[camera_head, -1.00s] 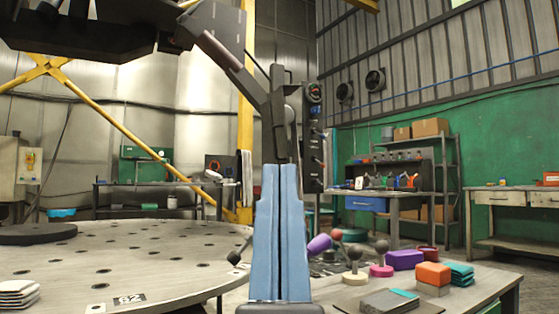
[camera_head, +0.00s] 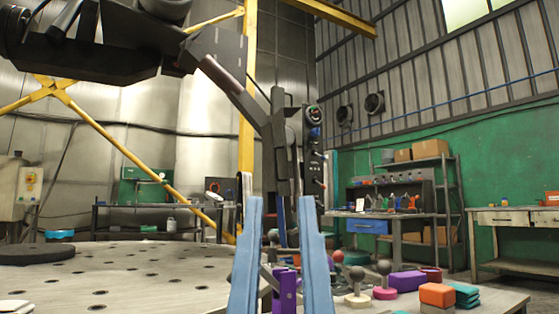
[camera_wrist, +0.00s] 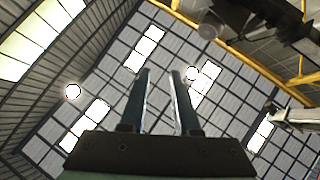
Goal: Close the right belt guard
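My gripper (camera_head: 279,205) points up in the middle of the head view, its two blue fingers spread apart with a clear gap. It also shows open and empty in the wrist view (camera_wrist: 159,80), against the ceiling. I cannot make out with certainty a right belt guard in either view. A purple piece (camera_head: 286,291) shows low between the fingers in the head view; I cannot tell what it belongs to.
A round perforated table (camera_head: 120,275) fills the lower left. At the lower right, a bench carries knobbed levers (camera_head: 357,280), a purple block (camera_head: 407,281) and an orange block (camera_head: 437,294). A dark boom (camera_head: 100,45) hangs at the upper left. Shelves and workbenches line the back.

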